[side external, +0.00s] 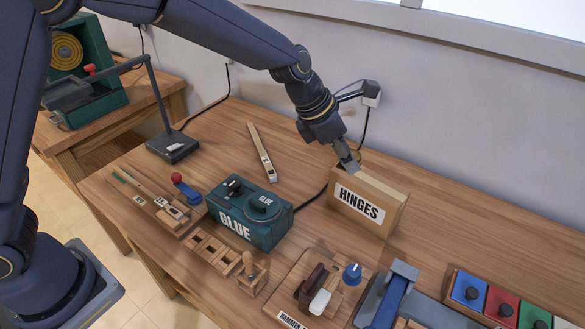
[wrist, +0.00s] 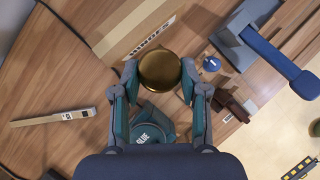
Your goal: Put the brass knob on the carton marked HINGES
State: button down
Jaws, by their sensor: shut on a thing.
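The brass knob (wrist: 160,68) is round and gold-coloured, held between the two fingertips of my gripper (wrist: 159,76) in the wrist view. In the side view my gripper (side external: 348,164) points down at the top left of the carton marked HINGES (side external: 385,217). Only a sliver of the knob (side external: 355,156) shows there, behind the fingers. The carton is an upright tan box with a white label; it also shows in the wrist view (wrist: 118,38), beyond the knob. I cannot tell whether the knob touches the carton's top.
A green GLUE box (side external: 268,231) stands left of the carton. A wooden board with a blue knob (side external: 352,273) and a grey device with a blue lever (side external: 391,299) are in front. A wooden strip (side external: 262,152) lies behind the GLUE box. The table right of the carton is clear.

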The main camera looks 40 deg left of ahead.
jog(key=s+a+r, duration=0.2)
jog(key=s, duration=0.3)
send_over(373, 179)
jog(key=s+a, duration=0.1)
jog(key=s, duration=0.1)
jog(key=f, duration=0.8)
jog(key=shift+a, duration=0.2)
jog(key=shift+w+f, duration=0.15)
jog(key=shift+f, duration=0.05)
jog(key=shift+w+d+f, duration=0.1)
jog(key=shift+f, duration=1.5)
